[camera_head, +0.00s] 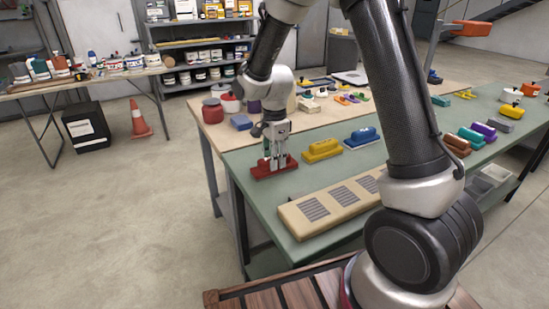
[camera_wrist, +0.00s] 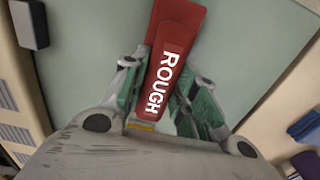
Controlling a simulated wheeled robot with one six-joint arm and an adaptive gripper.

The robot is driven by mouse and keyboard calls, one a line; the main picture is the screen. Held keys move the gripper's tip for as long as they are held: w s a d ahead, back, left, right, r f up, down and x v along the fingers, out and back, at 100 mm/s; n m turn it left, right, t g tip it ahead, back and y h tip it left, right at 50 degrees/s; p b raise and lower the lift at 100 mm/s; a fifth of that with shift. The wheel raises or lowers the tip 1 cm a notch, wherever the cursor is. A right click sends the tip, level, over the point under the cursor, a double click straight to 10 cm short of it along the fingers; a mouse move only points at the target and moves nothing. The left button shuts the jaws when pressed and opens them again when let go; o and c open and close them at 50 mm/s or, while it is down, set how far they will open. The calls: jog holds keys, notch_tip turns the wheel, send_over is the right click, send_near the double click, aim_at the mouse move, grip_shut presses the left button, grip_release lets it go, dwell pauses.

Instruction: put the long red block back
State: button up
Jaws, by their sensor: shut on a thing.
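The long red block (camera_head: 262,171) is at the left end of the green tabletop (camera_head: 240,160) in the head view. My gripper (camera_head: 275,157) points down over it, with its fingers around the block's upper middle. In the wrist view the red block (camera_wrist: 179,27) bears the white word ROUGH and runs between the green-padded fingers of my gripper (camera_wrist: 158,92). The fingers are shut on it. I cannot tell whether its underside touches the tabletop.
A yellow block (camera_head: 322,154) and a blue block (camera_head: 360,141) stand to the right of the red one. A beige board (camera_head: 294,218) with grey striped panels lies in front. Several coloured blocks (camera_head: 484,131) sit farther right. A wooden table (camera_head: 215,134) with pots adjoins behind.

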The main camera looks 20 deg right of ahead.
jog(key=o, duration=0.9)
notch_tip(320, 180, up, 12)
jog(key=s+d+r+n+t, duration=0.1)
jog(key=s+d+r+n, duration=0.3)
jog(key=s+d+r, duration=0.25)
jog(key=shift+s+d+r+n+t, duration=0.6)
jog(key=shift+s+d+n, duration=1.1)
jog(key=shift+s, duration=1.55)
jog(key=shift+s+d+r+n+t, duration=0.5)
jog(key=shift+s+d+n, duration=0.6)
jog(key=shift+s+n, duration=1.65)
jog(key=shift+s+d+r+n+t, duration=0.6)
jog(key=shift+s+d+n, duration=0.85)
jog(key=shift+s, duration=2.3)
